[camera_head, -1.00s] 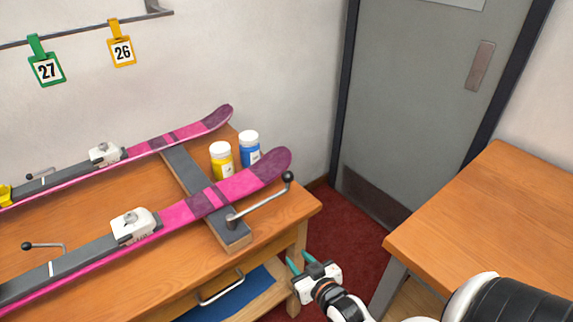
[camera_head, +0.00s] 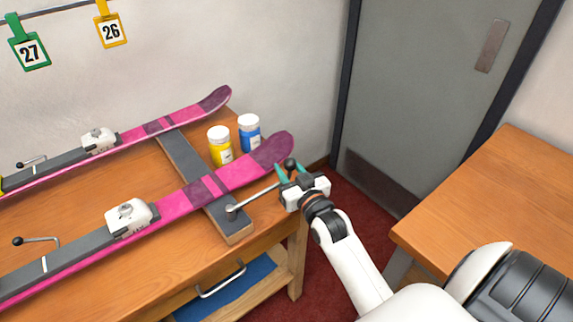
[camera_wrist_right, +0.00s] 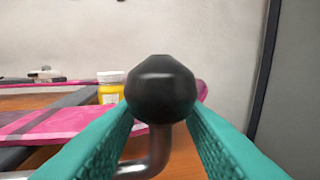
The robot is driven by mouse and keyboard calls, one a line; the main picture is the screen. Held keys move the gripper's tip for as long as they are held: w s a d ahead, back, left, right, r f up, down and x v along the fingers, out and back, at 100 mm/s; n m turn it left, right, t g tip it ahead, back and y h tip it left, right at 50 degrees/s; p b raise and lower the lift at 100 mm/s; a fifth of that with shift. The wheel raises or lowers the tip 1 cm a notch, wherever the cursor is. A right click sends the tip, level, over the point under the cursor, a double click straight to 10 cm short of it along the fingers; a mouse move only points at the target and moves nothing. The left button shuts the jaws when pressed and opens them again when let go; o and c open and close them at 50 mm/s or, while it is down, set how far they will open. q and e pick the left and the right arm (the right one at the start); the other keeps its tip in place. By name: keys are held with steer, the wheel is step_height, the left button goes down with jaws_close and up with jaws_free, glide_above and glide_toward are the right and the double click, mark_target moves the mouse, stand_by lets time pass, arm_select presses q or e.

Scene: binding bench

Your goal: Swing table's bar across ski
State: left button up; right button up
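The table's bar is a thin metal lever (camera_head: 257,196) with a black ball knob (camera_head: 290,164). It pivots on the grey-topped crosspiece (camera_head: 233,222) and points out to the right, beside the near pink ski (camera_head: 175,208), not across it. My right gripper (camera_head: 293,170) is at the bar's outer end, with its teal fingers apart on either side of the knob. In the right wrist view the knob (camera_wrist_right: 161,90) sits between the fingers, and the bar bends away below it. Contact is not clear. My left gripper is out of view.
A second pink ski (camera_head: 150,131) lies behind. Yellow (camera_head: 220,146) and blue (camera_head: 249,133) jars stand between the ski tips. Another knobbed lever (camera_head: 37,241) is by the near ski at left. A wooden table (camera_head: 480,205) is at right, with a grey door (camera_head: 420,100) behind.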

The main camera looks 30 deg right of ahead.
steer(key=shift+w+d, duration=0.1)
steer(key=shift+w, duration=0.6)
jaws_close()
